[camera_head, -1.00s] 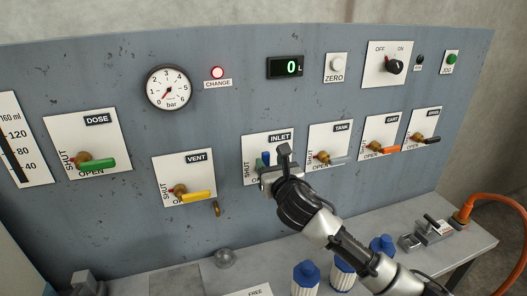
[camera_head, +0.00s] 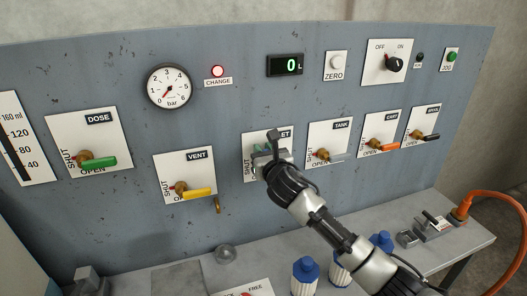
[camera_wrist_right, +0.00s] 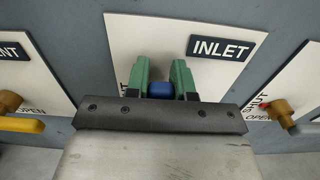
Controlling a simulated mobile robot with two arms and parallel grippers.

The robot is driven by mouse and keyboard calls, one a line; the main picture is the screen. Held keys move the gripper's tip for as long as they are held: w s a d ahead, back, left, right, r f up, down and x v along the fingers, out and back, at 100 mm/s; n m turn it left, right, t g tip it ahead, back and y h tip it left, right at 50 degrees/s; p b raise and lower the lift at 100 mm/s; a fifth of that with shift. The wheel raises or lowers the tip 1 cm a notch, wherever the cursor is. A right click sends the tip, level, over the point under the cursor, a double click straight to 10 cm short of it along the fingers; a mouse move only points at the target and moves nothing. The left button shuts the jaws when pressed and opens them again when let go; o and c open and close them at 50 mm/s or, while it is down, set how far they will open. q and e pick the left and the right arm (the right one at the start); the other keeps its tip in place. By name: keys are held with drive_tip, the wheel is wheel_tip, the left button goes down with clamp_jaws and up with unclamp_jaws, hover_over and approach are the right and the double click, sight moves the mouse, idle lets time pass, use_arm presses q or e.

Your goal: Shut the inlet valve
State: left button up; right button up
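The inlet valve's white plate (camera_head: 250,172) is in the middle of the panel, with its label partly covered by my right gripper (camera_head: 264,156). In the right wrist view, the INLET label (camera_wrist_right: 221,48) is clear, and the blue inlet handle (camera_wrist_right: 160,90) sits between the two green fingers of my right gripper (camera_wrist_right: 161,85). The blue fills the gap, and the fingers appear closed on it. The handle's pivot and most of its length are hidden, so its exact angle cannot be told. My left gripper is not in view.
The yellow vent handle (camera_head: 199,194) is left of the inlet, and the grey tank handle (camera_head: 338,157) is close on its right. Below is a bench (camera_head: 185,280) with blue-capped bottles (camera_head: 306,268). An orange hose (camera_head: 500,200) is at far right.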

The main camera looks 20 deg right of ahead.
clamp_jaws()
drive_tip(key=shift+d, duration=0.1)
drive_tip(key=d+f+m+b, duration=0.1)
drive_tip(key=d+f+m, duration=0.5)
drive_tip(key=m, duration=1.2)
drive_tip(key=shift+f, duration=0.2)
drive_tip(key=shift+w, duration=0.1)
idle(0.4)
drive_tip(key=o, duration=0.6)
unclamp_jaws()
drive_tip(key=shift+b, duration=0.3)
drive_tip(key=s+b, duration=0.2)
drive_tip(key=s, duration=0.8)
drive_tip(key=shift+s+d, duration=0.2)
drive_tip(key=shift+s, duration=0.2)
